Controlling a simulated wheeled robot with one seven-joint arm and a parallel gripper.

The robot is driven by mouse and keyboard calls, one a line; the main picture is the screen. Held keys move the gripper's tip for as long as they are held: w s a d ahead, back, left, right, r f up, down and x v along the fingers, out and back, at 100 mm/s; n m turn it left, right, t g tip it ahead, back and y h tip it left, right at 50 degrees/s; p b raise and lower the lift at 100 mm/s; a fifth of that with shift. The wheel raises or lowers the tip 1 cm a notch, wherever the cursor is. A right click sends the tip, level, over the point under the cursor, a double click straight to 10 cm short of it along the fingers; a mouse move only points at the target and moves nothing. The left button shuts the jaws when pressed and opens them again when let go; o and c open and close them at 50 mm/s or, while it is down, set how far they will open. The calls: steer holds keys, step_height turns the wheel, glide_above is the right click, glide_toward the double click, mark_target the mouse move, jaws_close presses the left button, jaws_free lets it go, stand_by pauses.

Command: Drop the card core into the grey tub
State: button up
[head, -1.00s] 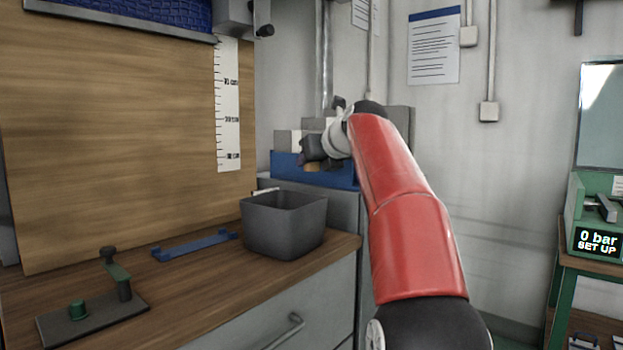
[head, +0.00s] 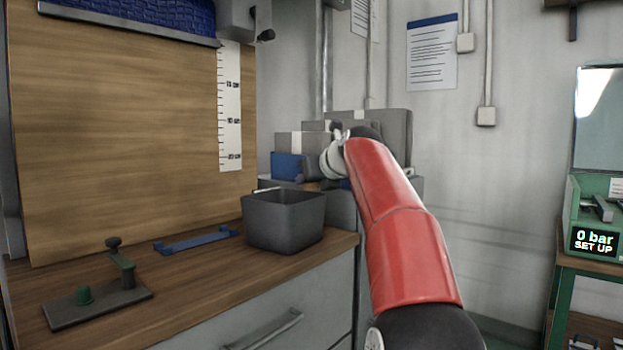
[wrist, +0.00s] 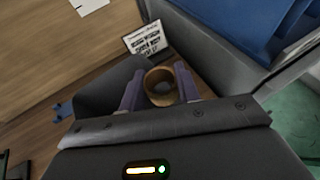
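The card core (wrist: 160,86) is a short brown cardboard ring between the two fingers of my gripper (wrist: 159,92) in the wrist view. The fingers press on it from both sides. In the head view only a small brown bit of the core (head: 312,186) shows, with my wrist partly hiding the gripper. The grey tub (head: 283,222) stands open on the wooden bench near its right end. In the head view the core appears just above the tub's far right rim. The tub (wrist: 98,95) is left of the core in the wrist view, partly hidden by my gripper. The tub's inside bottom is hidden.
A blue bin (head: 287,167) and grey boxes (head: 385,135) stand behind the tub. A blue bracket (head: 195,242) and a dark plate with a green knob (head: 97,304) lie left on the bench. A printed card (wrist: 146,40) stands behind the tub.

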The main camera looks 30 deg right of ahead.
steer(key=o, duration=0.4)
steer(key=shift+o, duration=0.2)
steer(key=r+v, duration=0.1)
steer(key=v, duration=1.1)
steer(key=shift+r, duration=0.2)
steer(key=shift+d, duration=0.1)
